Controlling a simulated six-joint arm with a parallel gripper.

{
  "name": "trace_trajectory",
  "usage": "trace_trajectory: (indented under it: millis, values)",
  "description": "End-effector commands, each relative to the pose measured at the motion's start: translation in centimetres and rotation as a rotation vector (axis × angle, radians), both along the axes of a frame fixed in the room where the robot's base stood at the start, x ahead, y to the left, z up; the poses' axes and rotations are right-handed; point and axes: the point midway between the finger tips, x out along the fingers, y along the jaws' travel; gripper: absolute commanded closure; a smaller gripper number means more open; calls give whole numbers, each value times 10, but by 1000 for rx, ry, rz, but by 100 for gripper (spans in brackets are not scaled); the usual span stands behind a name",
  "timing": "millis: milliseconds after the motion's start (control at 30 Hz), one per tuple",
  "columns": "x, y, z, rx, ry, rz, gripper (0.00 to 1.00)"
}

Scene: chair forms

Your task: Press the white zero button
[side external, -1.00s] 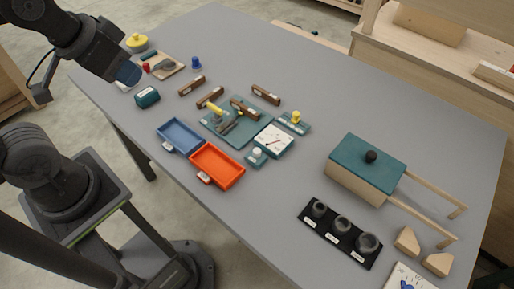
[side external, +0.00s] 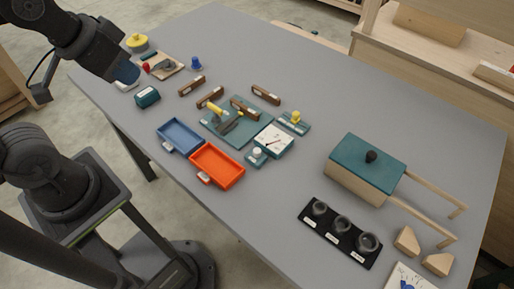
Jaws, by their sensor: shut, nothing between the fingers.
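The white zero button (side external: 257,152) is a small round knob on a teal block, close to the near edge of the white-faced dial (side external: 274,140). The dial has a dark needle; its markings are too small to read. My gripper (side external: 127,74) is at the upper left, above the table's far left part and well away from the button. It looks dark with a bluish tip, and it is shut and empty. Its fingers are hard to make out at this size.
A teal board (side external: 249,128) with a yellow-handled lever (side external: 215,109) lies left of the dial. A blue tray (side external: 179,136) and an orange tray (side external: 217,166) sit nearby. A teal-topped box (side external: 366,163) stands right. The table between dial and box is clear.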

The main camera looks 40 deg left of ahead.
Motion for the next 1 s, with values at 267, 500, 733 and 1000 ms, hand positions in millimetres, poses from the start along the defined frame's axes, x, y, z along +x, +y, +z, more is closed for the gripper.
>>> trace_trajectory:
  millis: [267, 500, 733, 1000]
  values:
    - [0, 0, 0, 0, 0, 0, 100]
    - [5, 1, -2, 57, 10, -66, 100]
    - [39, 4, -20, 449, 74, -556, 100]
    - [101, -18, -52, 1072, 180, -1439, 100]
